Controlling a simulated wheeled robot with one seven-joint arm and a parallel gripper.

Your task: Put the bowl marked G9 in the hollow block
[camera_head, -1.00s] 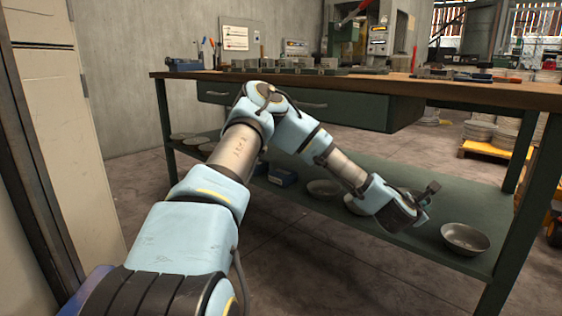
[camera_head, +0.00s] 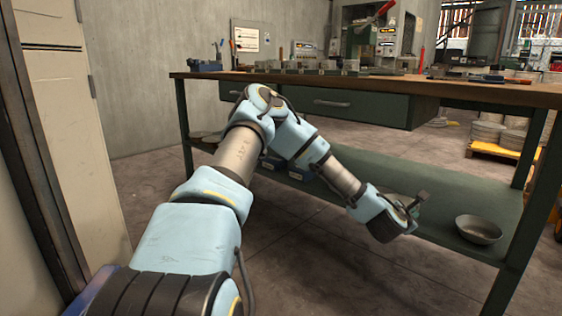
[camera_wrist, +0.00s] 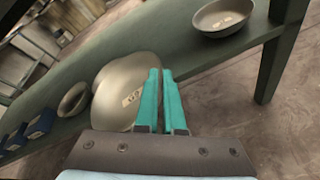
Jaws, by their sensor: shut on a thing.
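A grey metal bowl with a pale label (camera_wrist: 112,103) fills the middle of the wrist view. The label seems to start with G; the rest is too small to be sure. My gripper (camera_wrist: 162,72), with two teal fingers, is shut on the bowl's rim at its right side. The bowl appears tilted, over or near the green lower shelf (camera_head: 440,190). In the head view my gripper (camera_head: 418,203) is near the shelf's front edge, and my arm mostly hides the bowl. I cannot pick out the hollow block for certain; several small dark blocks (camera_head: 322,68) stand on the bench top.
Another bowl (camera_head: 479,229) sits on the shelf's right end, by a bench leg (camera_head: 513,235). A smaller bowl (camera_wrist: 73,98) and blue boxes (camera_wrist: 42,124) lie farther along. The wooden bench top (camera_head: 460,91) and drawers (camera_head: 340,103) overhang the shelf. Floor in front is clear.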

